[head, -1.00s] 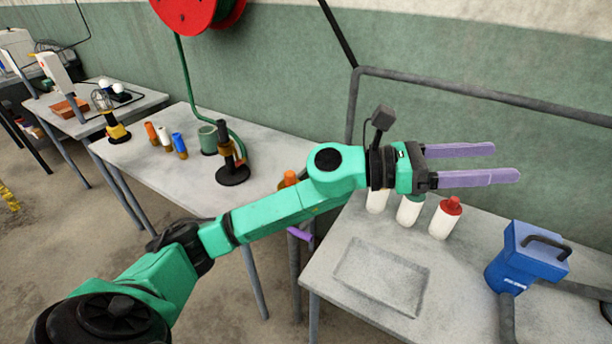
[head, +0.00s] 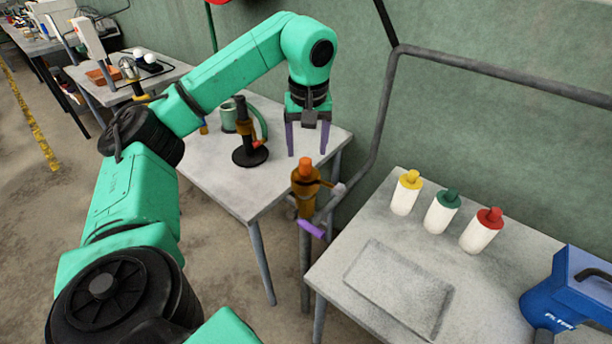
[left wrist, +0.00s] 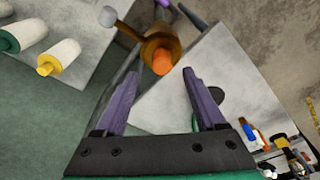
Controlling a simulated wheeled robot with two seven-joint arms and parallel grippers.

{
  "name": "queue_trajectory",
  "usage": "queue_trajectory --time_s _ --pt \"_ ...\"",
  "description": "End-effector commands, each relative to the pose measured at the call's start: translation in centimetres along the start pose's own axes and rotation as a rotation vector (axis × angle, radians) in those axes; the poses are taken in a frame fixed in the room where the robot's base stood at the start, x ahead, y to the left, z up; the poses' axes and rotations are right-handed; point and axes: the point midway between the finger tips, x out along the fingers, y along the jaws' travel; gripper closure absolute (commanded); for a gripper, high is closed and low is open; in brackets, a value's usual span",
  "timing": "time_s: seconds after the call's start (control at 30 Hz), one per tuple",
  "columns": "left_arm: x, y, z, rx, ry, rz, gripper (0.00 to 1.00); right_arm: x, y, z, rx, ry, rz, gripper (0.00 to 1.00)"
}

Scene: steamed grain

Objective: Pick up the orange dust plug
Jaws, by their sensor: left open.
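The orange dust plug (head: 305,164) sits on top of a brass-coloured fitting (head: 306,190) on an upright pipe between the two tables. In the left wrist view the orange plug (left wrist: 162,61) shows just beyond the fingers, near the middle. My left gripper (head: 307,154) is open and points down, its purple fingers apart with nothing between them. In the head view it is above and close to the plug. In the left wrist view the left gripper (left wrist: 155,72) frames the plug between its fingertips, apart from it. My right gripper is not in view.
A pale-knobbed lever (head: 338,189) and a purple handle (head: 311,228) stick out from the fitting. Bottles with yellow (head: 410,180), green (head: 448,198) and red (head: 490,217) caps stand on the right table. A black stand (head: 248,150) is on the left table. A grey pipe runs behind.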

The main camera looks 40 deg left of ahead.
Motion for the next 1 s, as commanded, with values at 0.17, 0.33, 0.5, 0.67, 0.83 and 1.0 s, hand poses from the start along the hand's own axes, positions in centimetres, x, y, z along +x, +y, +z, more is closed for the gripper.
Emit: queue_trajectory --time_s 0.17,0.33,0.5,0.67,0.83,1.0 --pt "2.8 -0.4 -0.1 -0.001 -0.003 -0.005 0.28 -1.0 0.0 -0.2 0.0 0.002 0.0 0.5" --pt "5.1 -0.3 -0.1 -0.001 -0.001 0.0 0.28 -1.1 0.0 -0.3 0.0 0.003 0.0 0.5" --pt "5.2 -0.3 -0.1 0.0 0.0 0.001 0.28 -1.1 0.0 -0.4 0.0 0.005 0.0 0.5" --pt "5.2 -0.3 -0.1 0.0 0.0 0.001 0.85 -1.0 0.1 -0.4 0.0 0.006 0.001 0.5" --pt "5.1 -0.2 -0.1 0.0 0.0 0.003 1.0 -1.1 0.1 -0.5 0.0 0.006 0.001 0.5" --pt "5.1 -0.2 -0.1 0.0 0.0 0.003 1.0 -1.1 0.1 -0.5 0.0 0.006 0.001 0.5"
